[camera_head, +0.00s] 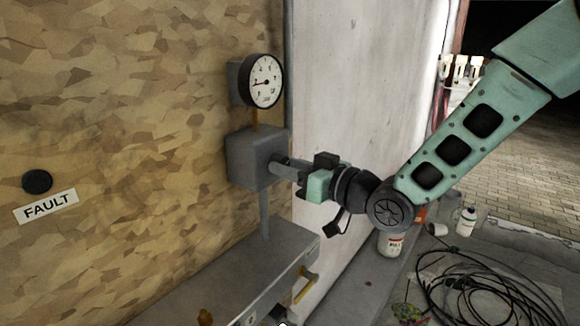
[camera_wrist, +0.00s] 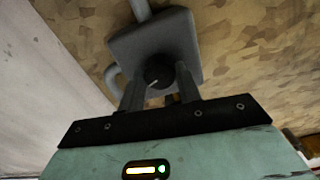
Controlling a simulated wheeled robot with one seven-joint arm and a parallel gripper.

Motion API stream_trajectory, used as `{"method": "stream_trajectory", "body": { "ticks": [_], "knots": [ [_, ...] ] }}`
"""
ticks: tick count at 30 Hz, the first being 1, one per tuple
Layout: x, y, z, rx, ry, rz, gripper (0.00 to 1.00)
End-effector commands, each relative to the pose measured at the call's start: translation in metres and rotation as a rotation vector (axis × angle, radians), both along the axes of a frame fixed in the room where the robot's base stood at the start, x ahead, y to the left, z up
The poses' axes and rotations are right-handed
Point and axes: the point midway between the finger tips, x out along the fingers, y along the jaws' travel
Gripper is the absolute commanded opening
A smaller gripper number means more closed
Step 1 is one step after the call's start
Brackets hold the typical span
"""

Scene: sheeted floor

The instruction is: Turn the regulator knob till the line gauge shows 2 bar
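The line gauge (camera_head: 263,81) is a round white dial with a black rim. Its red needle points to the left side of the dial; the numbers are too small to read surely. Below it is the grey regulator box (camera_head: 250,158). The regulator knob (camera_wrist: 158,71) is dark and round, with a pale line toward the lower left in the wrist view; in the head view my gripper hides it. My gripper (camera_head: 279,164) reaches the box's front. Its fingers also show in the wrist view (camera_wrist: 160,82), one on each side of the knob. Whether they touch it is unclear.
A FAULT label (camera_head: 46,206) and a dark round button (camera_head: 37,181) are on the board at left. A grey ledge (camera_head: 225,285) lies below the box. Coiled black cable (camera_head: 490,300), a white bottle (camera_head: 466,221) and a labelled container (camera_head: 390,243) are at the lower right.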

Motion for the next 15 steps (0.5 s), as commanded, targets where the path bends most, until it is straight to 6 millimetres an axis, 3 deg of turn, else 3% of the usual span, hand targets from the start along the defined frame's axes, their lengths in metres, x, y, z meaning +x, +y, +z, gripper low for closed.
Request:
{"method": "stream_trajectory", "body": {
  "ticks": [1,2,8,15],
  "knots": [
    [-0.0001,0.0000,0.0000,0.000,0.000,0.000,0.19],
    [-0.0001,-0.0002,0.0001,0.000,0.000,0.000,0.11],
    [0.0000,-0.0004,-0.0002,0.018,0.023,0.000,0.11],
    [0.0004,-0.0009,-0.0002,0.152,0.196,-0.001,0.11]
  ]
}}
